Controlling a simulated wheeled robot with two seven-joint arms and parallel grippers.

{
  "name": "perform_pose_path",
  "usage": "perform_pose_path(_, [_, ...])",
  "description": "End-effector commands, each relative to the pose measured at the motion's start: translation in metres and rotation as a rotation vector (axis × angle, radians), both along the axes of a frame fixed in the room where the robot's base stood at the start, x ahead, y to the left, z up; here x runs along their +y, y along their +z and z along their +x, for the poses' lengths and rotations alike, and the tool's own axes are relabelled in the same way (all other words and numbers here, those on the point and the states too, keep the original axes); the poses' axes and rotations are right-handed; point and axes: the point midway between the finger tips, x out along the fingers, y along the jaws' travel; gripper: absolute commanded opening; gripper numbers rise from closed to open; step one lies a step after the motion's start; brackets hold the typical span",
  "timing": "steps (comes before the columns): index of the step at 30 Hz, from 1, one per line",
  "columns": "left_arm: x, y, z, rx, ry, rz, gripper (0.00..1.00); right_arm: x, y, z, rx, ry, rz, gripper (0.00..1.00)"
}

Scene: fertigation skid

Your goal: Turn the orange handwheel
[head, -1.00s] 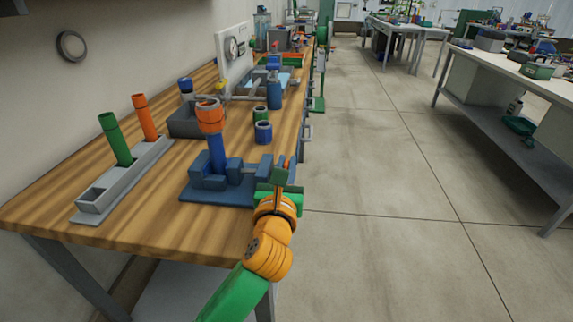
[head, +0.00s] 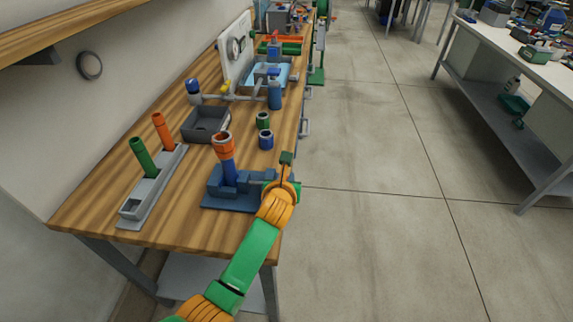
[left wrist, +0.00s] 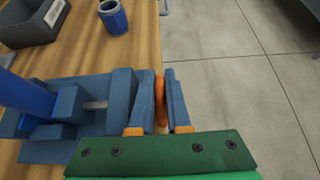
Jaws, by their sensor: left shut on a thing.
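A blue vise (head: 228,201) sits at the near right edge of the wooden bench. A blue pipe (head: 230,174) with an orange collar (head: 223,146) stands in its jaws. The orange handwheel (left wrist: 160,88) is at the vise's right end, seen nearly edge-on as a thin strip in the left wrist view. My left gripper (left wrist: 160,106) is shut on it, with one blue-grey finger on each side. In the head view my left gripper (head: 287,166) mostly hides the handwheel. My right gripper is not in view.
A grey rack (head: 133,208) holds a green tube (head: 143,157) and an orange tube (head: 163,131). A dark grey bin (head: 205,124), a green cup (head: 263,120) and a blue cup (head: 266,139) stand behind the vise. The floor right of the bench is clear.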

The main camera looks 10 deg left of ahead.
Motion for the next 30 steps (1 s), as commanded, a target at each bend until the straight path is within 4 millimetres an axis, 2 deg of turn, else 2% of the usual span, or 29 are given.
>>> perform_pose_path(1, [-0.0003, 0.0037, 0.0004, 0.016, 0.001, -0.001, 0.00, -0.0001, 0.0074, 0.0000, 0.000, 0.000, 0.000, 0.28])
perform_pose_path(6, [-0.0004, 0.0004, 0.0010, 0.054, 0.000, -0.001, 0.00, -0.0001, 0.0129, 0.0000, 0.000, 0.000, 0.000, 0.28])
perform_pose_path(20, [-0.0002, -0.0018, 0.0012, 0.066, 0.000, 0.000, 0.00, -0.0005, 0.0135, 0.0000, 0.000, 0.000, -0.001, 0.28])
perform_pose_path(21, [-0.0001, -0.0018, 0.0012, 0.066, 0.000, 0.000, 0.23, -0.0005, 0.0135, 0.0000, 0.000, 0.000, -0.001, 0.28])
perform_pose_path(22, [-0.0001, -0.0018, 0.0012, 0.066, 0.000, 0.000, 0.28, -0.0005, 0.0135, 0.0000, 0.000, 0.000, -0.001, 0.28])
perform_pose_path(30, [0.0001, -0.0014, 0.0013, 0.064, 0.000, 0.000, 0.28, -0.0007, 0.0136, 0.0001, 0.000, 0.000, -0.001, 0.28])
